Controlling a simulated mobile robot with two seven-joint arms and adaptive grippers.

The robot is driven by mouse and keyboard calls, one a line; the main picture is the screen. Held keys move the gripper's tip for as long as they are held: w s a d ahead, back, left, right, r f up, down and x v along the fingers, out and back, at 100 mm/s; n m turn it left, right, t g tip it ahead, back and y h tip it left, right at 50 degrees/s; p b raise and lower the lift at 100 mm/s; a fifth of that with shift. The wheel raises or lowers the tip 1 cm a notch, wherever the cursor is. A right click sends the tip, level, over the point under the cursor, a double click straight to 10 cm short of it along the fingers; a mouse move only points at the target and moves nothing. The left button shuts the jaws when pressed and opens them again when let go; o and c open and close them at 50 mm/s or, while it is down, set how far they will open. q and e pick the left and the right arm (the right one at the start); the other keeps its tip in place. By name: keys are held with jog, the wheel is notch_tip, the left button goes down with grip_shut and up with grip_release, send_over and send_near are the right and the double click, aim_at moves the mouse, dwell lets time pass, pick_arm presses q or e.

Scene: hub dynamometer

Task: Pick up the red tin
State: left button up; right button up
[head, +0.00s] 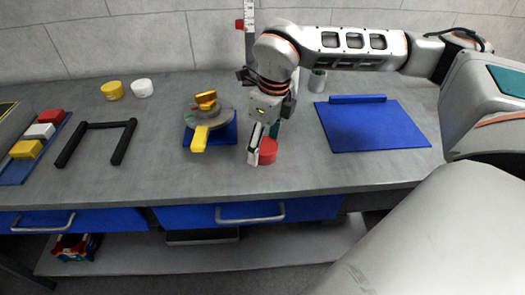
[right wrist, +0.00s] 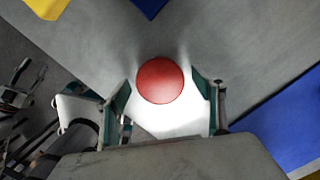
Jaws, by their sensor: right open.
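The red tin (head: 268,151) stands on the grey table near its front edge, in the middle of the head view. In the right wrist view its round red top (right wrist: 160,81) lies between and just beyond my open fingers. My right gripper (head: 262,146) points down at the tin and hides part of it in the head view. In the right wrist view the right gripper (right wrist: 161,98) has one finger on each side of the tin, with gaps showing.
A blue mat (head: 372,128) lies right of the tin. A yellow-handled device on a blue base (head: 222,138) stands close on the left. Further left are a black handle frame (head: 95,125), yellow (head: 113,90) and white (head: 142,88) tins, and colored blocks (head: 38,131). A grey-green cup (head: 317,81) stands behind.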

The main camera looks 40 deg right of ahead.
jog(key=shift+f, duration=0.7)
jog(key=shift+r, duration=0.1)
jog(key=c, duration=1.4)
